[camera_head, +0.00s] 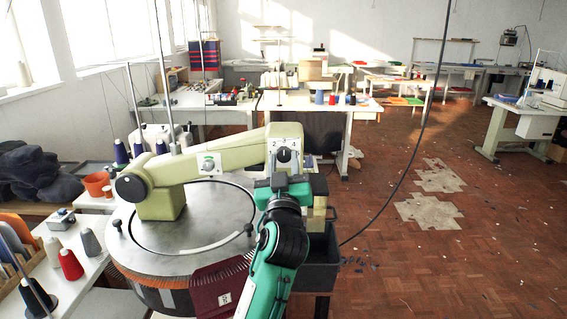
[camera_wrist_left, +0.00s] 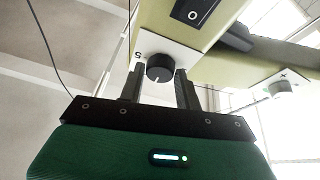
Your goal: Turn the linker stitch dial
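The stitch dial is a black round knob (camera_head: 284,156) on a white numbered plate at the end of the pale green linker arm (camera_head: 235,146). The digits 2 and 3 show above it in the head view. In the wrist view the knob (camera_wrist_left: 160,68) has a white pointer mark aimed downward. My left gripper (camera_head: 284,176) is just below and in front of the dial. In the wrist view its two dark fingers (camera_wrist_left: 160,88) stand apart, one on each side of the knob. I see no clear contact. My right gripper is not in view.
A second small knob (camera_head: 208,163) sits further left on the linker arm, over the round metal bed (camera_head: 210,205). Dark red knitwear (camera_head: 221,288) hangs at the bed's front edge. A dark bin (camera_head: 322,258) stands right of my arm. The wooden floor further right is open.

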